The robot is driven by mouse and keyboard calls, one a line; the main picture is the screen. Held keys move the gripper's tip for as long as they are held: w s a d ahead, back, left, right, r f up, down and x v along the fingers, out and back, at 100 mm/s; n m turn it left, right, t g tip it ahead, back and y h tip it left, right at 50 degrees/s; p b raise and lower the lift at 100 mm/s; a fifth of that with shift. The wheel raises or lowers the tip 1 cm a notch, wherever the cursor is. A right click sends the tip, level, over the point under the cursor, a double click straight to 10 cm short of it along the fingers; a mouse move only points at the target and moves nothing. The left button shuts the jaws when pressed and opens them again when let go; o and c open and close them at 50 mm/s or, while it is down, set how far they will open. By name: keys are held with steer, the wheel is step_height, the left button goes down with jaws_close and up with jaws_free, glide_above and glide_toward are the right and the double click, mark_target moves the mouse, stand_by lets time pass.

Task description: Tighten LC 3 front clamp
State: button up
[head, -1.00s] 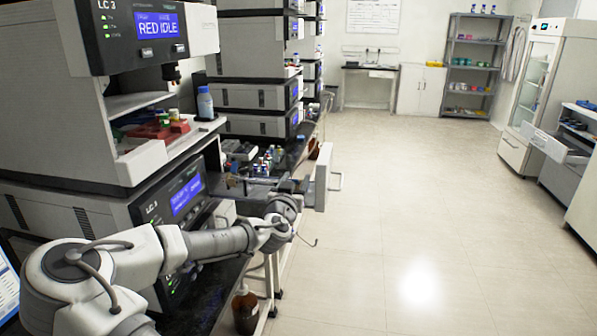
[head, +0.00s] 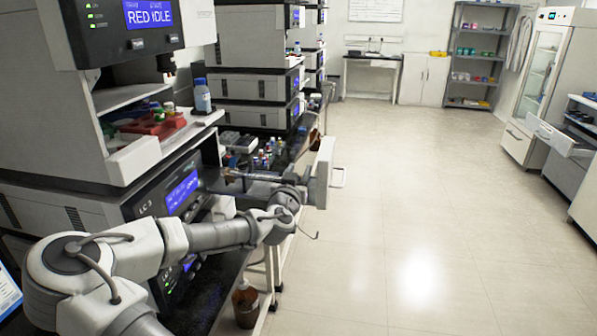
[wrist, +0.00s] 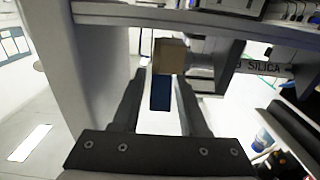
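The LC 3 module (head: 165,215) with a lit blue display stands at the left in the head view. A tan block (wrist: 170,54) sits at the fingertips, with a dark blue piece (wrist: 160,93) seen in the gap. I cannot tell whether the fingers touch the block. A grey cylinder marked SILICA (wrist: 268,67) runs to the right of it. I cannot tell which part is the front clamp.
Small bottles (head: 268,155) crowd the bench behind my arm. A brown bottle (head: 245,305) stands low below the bench edge. The floor at the right (head: 420,220) is clear.

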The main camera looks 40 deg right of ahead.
jaws_close()
